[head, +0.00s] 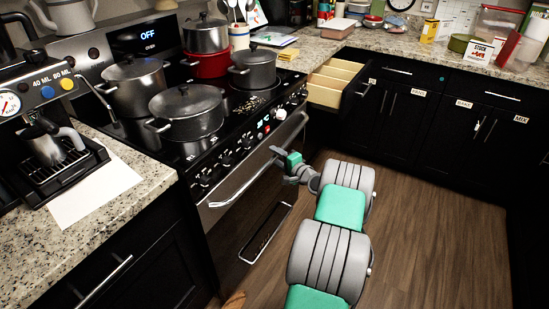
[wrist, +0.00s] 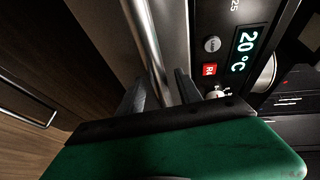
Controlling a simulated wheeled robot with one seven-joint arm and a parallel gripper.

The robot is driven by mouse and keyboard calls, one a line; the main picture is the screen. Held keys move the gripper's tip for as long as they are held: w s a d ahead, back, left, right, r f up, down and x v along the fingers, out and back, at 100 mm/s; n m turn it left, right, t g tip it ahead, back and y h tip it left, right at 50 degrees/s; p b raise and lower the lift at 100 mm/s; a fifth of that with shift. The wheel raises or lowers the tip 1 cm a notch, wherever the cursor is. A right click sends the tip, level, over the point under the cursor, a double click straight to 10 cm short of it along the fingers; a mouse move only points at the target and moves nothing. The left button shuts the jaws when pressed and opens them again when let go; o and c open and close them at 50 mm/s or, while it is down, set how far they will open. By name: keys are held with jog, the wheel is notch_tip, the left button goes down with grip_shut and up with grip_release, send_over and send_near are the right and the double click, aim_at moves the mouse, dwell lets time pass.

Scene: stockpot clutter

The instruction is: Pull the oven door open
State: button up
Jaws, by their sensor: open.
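The oven door (head: 236,202) is on the front of the stove and looks shut. Its long metal handle (head: 240,180) runs across the top of the door and also shows in the wrist view (wrist: 148,40). My gripper (head: 279,156) is at the right part of this handle. In the wrist view its two open fingers (wrist: 157,88) stand on either side of the handle bar, with the bar passing between them. I cannot tell whether either finger touches the bar.
Several pots, including a grey stockpot (head: 186,112), stand on the cooktop (head: 245,103). An open drawer (head: 335,85) juts out right of the stove. A coffee machine (head: 45,120) stands on the left counter. The wooden floor (head: 430,225) is clear right of my arm.

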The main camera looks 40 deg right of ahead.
jog(key=shift+c, duration=0.2)
jog(key=shift+a, duration=0.1)
grip_shut()
jog(key=shift+f, duration=0.1)
dwell(0.9)
